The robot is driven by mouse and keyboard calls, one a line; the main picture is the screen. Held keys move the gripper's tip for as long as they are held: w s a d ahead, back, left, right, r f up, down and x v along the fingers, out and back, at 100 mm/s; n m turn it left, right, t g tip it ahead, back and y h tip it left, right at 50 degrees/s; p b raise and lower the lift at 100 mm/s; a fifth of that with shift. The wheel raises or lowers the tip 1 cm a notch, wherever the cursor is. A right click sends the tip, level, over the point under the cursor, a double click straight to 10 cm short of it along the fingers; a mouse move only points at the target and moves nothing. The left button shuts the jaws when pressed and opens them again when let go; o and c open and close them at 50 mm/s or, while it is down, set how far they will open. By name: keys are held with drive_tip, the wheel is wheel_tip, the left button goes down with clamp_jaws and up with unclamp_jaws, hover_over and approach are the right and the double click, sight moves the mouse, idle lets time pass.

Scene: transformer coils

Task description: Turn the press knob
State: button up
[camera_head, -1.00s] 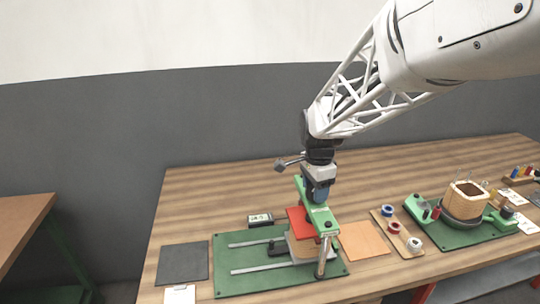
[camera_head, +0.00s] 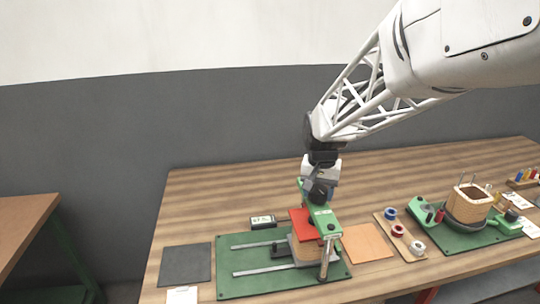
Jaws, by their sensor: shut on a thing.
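The green press (camera_head: 334,231) stands on a green base plate (camera_head: 232,288) in the camera_head view. Its beam lies over a red plate (camera_head: 301,222) and a tan coil block (camera_head: 304,251). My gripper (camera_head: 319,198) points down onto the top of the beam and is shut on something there. The press knob is hidden by my gripper, so its shape and angle do not show.
A display box (camera_head: 263,221) sits behind the base plate. A dark mat (camera_head: 185,265) lies left and an orange sheet (camera_head: 366,243) right. A spool board (camera_head: 388,225) and a second green station (camera_head: 454,237) with a wound coil (camera_head: 468,205) stand further right.

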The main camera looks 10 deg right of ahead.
drive_tip(key=n, duration=0.4)
drive_tip(key=shift+n, duration=0.3)
drive_tip(key=n, duration=0.3)
drive_tip(key=shift+n, duration=0.3)
drive_tip(key=n, duration=0.4)
drive_tip(key=shift+d+n, duration=0.1)
drive_tip(key=shift+n, duration=0.2)
drive_tip(key=n, duration=0.3)
drive_tip(key=shift+n, duration=0.3)
drive_tip(key=n, duration=0.4)
drive_tip(key=shift+n, duration=0.3)
drive_tip(key=n, duration=0.3)
drive_tip(key=shift+w+n, duration=0.1)
drive_tip(key=shift+n, duration=0.2)
drive_tip(key=n, duration=0.3)
drive_tip(key=shift+n, duration=2.1)
